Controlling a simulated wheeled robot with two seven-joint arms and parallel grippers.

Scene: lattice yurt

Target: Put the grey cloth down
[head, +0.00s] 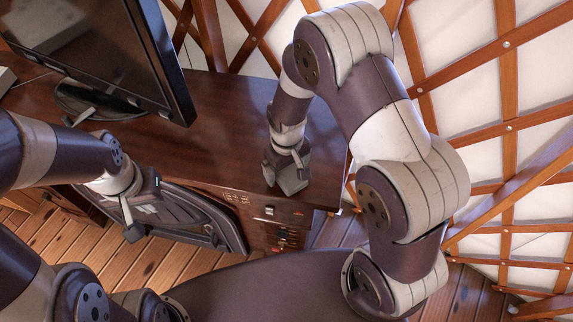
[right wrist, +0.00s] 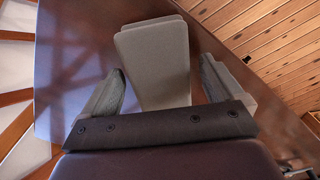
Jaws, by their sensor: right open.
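The grey cloth (right wrist: 153,62) shows in the right wrist view as a flat, folded, pale grey rectangle with a second layer at its edge. It lies between and beyond the two spread fingers of my right gripper (right wrist: 160,88), with a gap on either side. In the head view my right gripper (head: 288,180) points down at the right part of the brown desk (head: 228,112); it largely hides the cloth there. I cannot tell whether the cloth rests fully on the desk. My left gripper (head: 138,212) is low in front of the desk, with no cloth near it.
A dark monitor (head: 105,50) on a stand takes up the desk's left part. A dark panel-like object (head: 190,215) is below the desk's front edge, near my left gripper. The desk between monitor and right gripper is clear. A lattice wall (head: 480,110) stands close on the right.

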